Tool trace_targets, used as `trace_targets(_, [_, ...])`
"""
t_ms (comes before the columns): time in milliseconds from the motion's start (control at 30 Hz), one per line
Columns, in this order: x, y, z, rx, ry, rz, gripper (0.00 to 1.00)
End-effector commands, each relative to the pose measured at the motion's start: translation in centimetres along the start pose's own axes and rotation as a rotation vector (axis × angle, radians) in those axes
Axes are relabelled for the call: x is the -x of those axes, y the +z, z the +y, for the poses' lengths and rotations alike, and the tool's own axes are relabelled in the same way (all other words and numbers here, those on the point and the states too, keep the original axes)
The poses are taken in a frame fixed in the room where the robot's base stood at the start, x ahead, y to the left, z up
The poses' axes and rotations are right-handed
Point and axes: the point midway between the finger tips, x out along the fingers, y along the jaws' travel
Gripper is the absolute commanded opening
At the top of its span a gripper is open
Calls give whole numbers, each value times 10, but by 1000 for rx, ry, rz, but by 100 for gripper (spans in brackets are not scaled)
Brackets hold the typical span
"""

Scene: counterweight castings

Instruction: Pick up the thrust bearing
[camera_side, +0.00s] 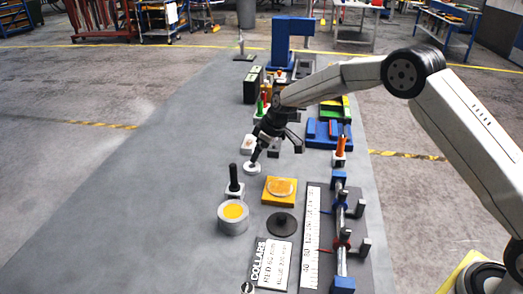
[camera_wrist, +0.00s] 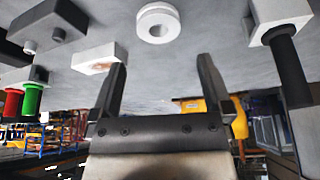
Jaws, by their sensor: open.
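The thrust bearing looks to be the white ring with a round centre hole. It lies flat on the grey table in the side view (camera_side: 252,169) and shows at the top middle of the wrist view (camera_wrist: 158,12). My gripper (camera_side: 259,152) is just above and behind it in the side view, tilted down toward it. In the wrist view my gripper (camera_wrist: 161,70) has its two dark fingers spread apart with nothing between them. The ring lies beyond the fingertips, centred between them, and appears untouched. The exact gap is hard to judge.
A black handle (camera_side: 234,178) on a white block stands nearby at the front left. A white block with a brownish mark (camera_wrist: 98,58) lies close by. The table's left side is clear.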

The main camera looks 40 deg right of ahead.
Motion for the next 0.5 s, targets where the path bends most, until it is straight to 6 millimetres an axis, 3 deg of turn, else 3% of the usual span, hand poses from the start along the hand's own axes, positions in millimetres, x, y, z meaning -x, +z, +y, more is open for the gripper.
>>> trace_targets(200, [-15, 0, 0, 0, -1, 0, 100])
trace_targets(500, [-19, 1, 0, -1, -1, -1, 100])
